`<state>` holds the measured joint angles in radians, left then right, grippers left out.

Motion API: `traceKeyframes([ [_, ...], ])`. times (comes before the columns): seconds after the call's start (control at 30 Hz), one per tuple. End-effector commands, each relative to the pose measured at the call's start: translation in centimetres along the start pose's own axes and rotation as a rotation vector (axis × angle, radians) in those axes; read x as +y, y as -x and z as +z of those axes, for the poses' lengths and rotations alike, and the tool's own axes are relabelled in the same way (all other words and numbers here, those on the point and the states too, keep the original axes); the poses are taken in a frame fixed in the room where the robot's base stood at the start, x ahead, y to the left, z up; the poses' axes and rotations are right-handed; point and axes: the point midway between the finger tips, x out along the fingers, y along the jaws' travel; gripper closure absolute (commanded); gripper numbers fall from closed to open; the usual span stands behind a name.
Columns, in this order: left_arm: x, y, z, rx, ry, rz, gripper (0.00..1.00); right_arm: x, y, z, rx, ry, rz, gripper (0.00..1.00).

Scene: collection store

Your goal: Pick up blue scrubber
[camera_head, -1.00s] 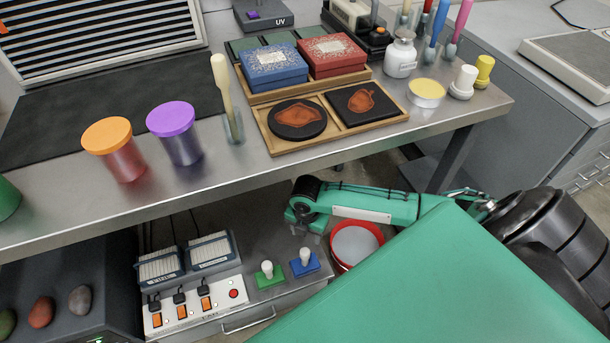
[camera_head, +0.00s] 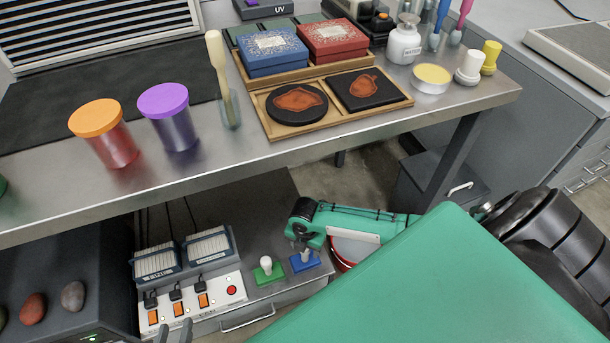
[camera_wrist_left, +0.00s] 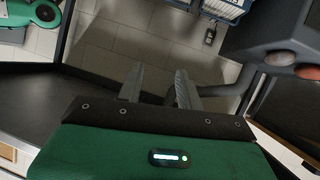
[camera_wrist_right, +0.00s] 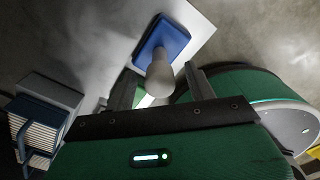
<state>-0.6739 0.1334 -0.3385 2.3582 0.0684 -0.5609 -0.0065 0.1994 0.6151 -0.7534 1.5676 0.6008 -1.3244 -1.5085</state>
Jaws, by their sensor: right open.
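The blue scrubber (camera_head: 304,264) has a flat blue base and a pale upright knob. It sits on the lower shelf beside a green scrubber (camera_head: 270,278). In the right wrist view the blue base (camera_wrist_right: 170,42) lies just ahead, and its knob points toward the gripper. My right gripper (camera_wrist_right: 158,82) is open, with the knob showing in the space between its fingers. I cannot tell whether they touch. In the head view the right wrist partly hides the blue scrubber. My left gripper (camera_wrist_left: 160,85) is open and empty; its fingertips show at the bottom of the head view (camera_head: 176,330).
A switch panel (camera_head: 195,303) and two labelled brush-like blocks (camera_head: 182,250) stand left of the scrubbers. A red-rimmed round container (camera_head: 350,250) is close behind my right arm. The steel table edge (camera_head: 250,162) overhangs behind, carrying jars and trays.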

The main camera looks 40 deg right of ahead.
Motion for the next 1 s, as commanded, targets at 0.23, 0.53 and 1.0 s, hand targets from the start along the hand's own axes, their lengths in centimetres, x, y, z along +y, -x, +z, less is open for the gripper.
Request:
traceKeyframes([
  [0.23, 1.1, -0.4, -0.2, 0.097, 0.013, 0.028, 0.64, 0.0, -2.2, -0.1, 0.0, 0.0, 0.001, 0.45],
  [0.53, 1.2, -0.3, -0.4, 0.111, 0.015, 0.031, 0.64, 0.0, -2.4, -0.1, 0.0, 0.001, 0.001, 0.45],
  [1.0, 1.2, -0.4, -0.4, 0.111, 0.015, 0.031, 0.64, 0.0, -2.4, -0.1, -0.001, 0.001, 0.001, 1.0],
])
